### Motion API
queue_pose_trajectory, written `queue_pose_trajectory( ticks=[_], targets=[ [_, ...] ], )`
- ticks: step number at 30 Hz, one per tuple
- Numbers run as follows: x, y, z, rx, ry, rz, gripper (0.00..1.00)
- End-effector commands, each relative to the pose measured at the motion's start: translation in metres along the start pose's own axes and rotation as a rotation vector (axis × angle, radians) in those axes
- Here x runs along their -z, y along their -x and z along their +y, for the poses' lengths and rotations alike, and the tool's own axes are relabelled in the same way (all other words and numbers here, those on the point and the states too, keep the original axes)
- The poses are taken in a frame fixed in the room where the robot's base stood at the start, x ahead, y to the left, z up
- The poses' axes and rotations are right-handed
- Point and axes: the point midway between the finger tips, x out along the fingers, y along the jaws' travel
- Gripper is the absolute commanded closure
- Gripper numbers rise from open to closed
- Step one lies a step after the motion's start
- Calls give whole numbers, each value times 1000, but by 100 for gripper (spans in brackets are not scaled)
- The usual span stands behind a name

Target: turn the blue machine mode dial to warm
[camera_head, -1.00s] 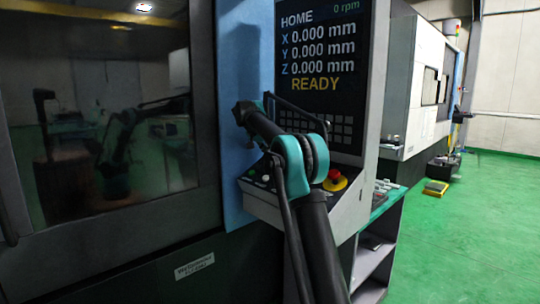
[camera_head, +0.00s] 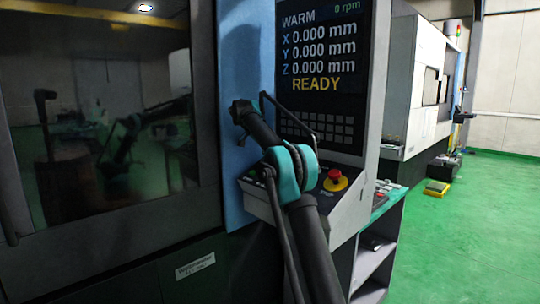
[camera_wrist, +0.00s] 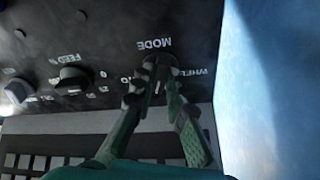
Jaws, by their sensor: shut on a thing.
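The blue machine (camera_head: 236,120) stands in front of me in the head view. Its screen (camera_head: 318,60) reads WARM at the top, with READY below. In the wrist view, the mode dial (camera_wrist: 158,84) sits on the dark panel by the upside-down MODE label (camera_wrist: 154,43). My gripper (camera_wrist: 156,74) is shut on the dial, one finger on each side. The fingers hide most of the dial, so I cannot see its pointer. In the head view my arm covers part of the control panel, and the dial cannot be made out.
A feed knob (camera_wrist: 70,80) is left of the dial in the wrist view. A red emergency stop button (camera_head: 335,175) on a yellow base is close to my arm. A glass door (camera_head: 100,110) is at the left.

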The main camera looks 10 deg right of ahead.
Motion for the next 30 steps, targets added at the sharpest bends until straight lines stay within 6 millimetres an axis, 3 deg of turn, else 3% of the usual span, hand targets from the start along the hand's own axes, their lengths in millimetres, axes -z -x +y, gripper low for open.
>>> queue_pose_trajectory(
  ticks=[11,12,17,26,30],
  targets=[
    [0,0,0,0,-4,-1,100],
    [0,0,0,0,-4,-1,84],
    [0,0,0,0,-3,-1,66],
    [0,2,0,0,-3,0,66],
    [-1,15,0,0,-3,-1,66]
  ],
)
